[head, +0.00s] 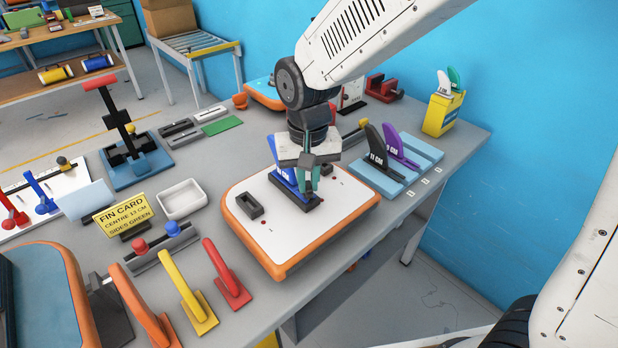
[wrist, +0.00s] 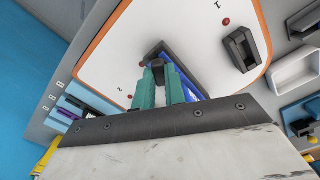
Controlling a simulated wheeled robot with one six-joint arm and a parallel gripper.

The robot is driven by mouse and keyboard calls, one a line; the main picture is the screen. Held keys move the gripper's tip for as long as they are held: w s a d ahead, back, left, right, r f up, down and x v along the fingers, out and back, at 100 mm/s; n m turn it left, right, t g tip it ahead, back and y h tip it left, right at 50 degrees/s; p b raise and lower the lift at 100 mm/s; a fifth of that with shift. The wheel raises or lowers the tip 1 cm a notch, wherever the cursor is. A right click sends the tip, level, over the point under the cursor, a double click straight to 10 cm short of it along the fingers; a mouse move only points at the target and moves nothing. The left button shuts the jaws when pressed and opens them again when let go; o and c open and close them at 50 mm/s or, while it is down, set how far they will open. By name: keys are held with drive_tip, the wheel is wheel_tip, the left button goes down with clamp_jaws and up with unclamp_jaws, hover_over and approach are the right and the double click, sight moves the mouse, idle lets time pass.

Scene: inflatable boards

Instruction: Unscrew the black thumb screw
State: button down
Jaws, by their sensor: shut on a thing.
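The white board with an orange rim (head: 335,222) lies on the grey table. A blue fin (head: 282,168) stands in a dark fin box (head: 304,201) near the board's middle; it also shows in the wrist view (wrist: 189,86). My gripper (head: 309,187) points down beside the fin. In the wrist view its teal fingers (wrist: 166,78) are shut around a small black piece (wrist: 169,73), apparently the black thumb screw, at the fin box. The fingers hide much of it, so its thread and seating cannot be seen.
An empty dark fin box (head: 250,206) sits left on the board. A white tray (head: 182,199) and a yellow fin card (head: 122,215) stand farther left. Red, yellow and orange fins line the front. A blue rack (head: 415,155) with black and purple fins stands at right.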

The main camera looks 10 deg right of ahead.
drive_tip(key=n, duration=0.3)
drive_tip(key=shift+n, duration=0.3)
drive_tip(key=shift+n, duration=1)
drive_tip(key=c, duration=1.4)
unclamp_jaws()
drive_tip(key=shift+o, duration=0.2)
drive_tip(key=shift+r, duration=0.1)
